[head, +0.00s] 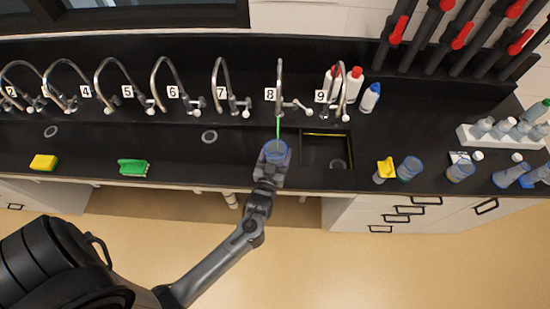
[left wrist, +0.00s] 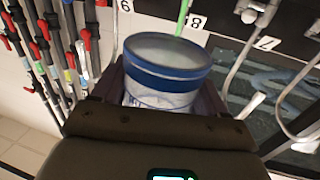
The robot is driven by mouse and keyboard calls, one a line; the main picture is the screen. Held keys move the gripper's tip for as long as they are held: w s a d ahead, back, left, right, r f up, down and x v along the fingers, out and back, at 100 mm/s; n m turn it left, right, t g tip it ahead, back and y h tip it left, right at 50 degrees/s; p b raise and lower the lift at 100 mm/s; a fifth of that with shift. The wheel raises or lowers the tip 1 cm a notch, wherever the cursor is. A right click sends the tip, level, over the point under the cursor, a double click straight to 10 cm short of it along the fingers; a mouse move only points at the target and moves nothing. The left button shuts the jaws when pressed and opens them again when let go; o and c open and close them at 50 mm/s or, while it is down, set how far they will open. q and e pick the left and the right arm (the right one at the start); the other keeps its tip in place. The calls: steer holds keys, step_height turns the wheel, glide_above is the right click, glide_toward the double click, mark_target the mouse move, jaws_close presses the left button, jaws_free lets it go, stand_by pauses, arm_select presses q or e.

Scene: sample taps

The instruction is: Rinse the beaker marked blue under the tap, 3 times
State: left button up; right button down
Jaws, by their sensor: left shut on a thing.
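A clear beaker with a blue band (head: 275,150) is in my left gripper (head: 271,162), below the spout of tap 8 (head: 279,95) in the head view. In the left wrist view, the same beaker (left wrist: 165,82) stands between the two dark fingers of the gripper (left wrist: 162,100), which are shut on it. Its round mouth is up; what is inside cannot be made out. A thin green line (head: 278,128) runs from the spout down towards the beaker's mouth. It also shows behind the rim in the left wrist view (left wrist: 183,14). My right gripper is out of view.
Several numbered taps line the black counter. A sink basin (head: 326,134) lies right of the beaker. A green brush (head: 133,167) and a yellow sponge (head: 43,162) lie left. More beakers (head: 409,168), a yellow item (head: 386,168) and a bottle rack (head: 468,138) stand right.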

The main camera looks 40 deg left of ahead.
mark_target(277, 144)
arm_select(q)
steer(key=w+a+f+b, duration=0.2)
steer(key=w+a+b, duration=0.4)
steer(key=w, duration=0.3)
steer(key=shift+w+a+f, duration=0.3)
steer(key=shift+w+a, duration=0.05)
steer(key=shift+a, duration=0.4)
stand_by(0.8)
